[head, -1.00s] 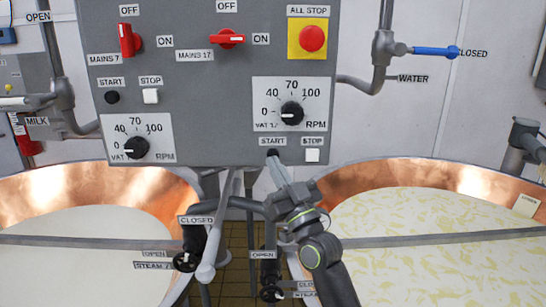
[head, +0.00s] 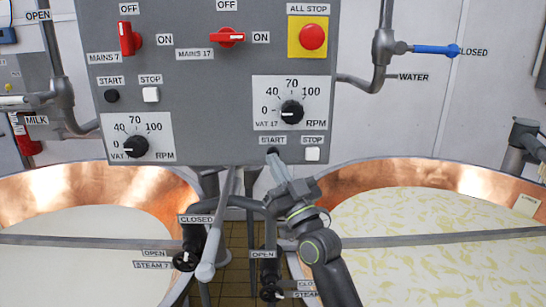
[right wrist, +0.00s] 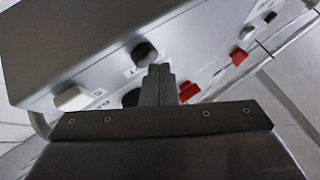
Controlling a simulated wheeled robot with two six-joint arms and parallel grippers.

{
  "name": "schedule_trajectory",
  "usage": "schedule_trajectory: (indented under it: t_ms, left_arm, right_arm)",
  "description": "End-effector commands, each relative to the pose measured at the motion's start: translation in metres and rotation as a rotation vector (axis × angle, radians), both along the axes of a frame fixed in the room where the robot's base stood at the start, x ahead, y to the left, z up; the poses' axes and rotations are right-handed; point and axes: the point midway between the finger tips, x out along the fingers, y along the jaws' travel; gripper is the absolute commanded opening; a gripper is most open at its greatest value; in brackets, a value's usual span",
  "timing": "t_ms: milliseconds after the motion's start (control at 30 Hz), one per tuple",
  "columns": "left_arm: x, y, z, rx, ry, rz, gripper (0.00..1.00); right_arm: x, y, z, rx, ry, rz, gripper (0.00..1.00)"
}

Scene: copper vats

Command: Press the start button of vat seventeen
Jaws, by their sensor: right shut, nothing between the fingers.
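The start button of vat seventeen (head: 272,152) is a small black button under the START label, at the lower edge of the grey control panel (head: 205,105). The tips of my right gripper (head: 275,163) are just below it and partly in front of it. The right gripper is shut and empty. I cannot tell whether its tips touch the button. In the right wrist view the shut fingers (right wrist: 158,86) point at the panel, with dark round controls beside and beyond them. My left gripper is not in view.
The white stop button (head: 312,154) is just right of start, with the vat 17 RPM knob (head: 292,113) above at 0. The red mains 17 switch (head: 227,38) lies horizontal, towards ON. The red all-stop button (head: 312,38) is top right. Copper vats stand below.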

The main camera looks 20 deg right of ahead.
Motion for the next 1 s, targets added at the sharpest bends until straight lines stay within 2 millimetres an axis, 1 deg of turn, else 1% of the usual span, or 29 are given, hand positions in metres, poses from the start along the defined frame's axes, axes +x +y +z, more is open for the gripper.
schedule_trajectory:
  t_ms: [367,1000]
  left_arm:
    - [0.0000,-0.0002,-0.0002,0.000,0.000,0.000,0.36]
    - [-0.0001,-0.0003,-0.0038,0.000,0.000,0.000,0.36]
  right_arm:
    - [0.0004,-0.0003,0.0002,0.000,-0.001,0.000,0.00]
    - [0.0077,-0.0022,0.0003,-0.001,-0.001,0.000,0.00]
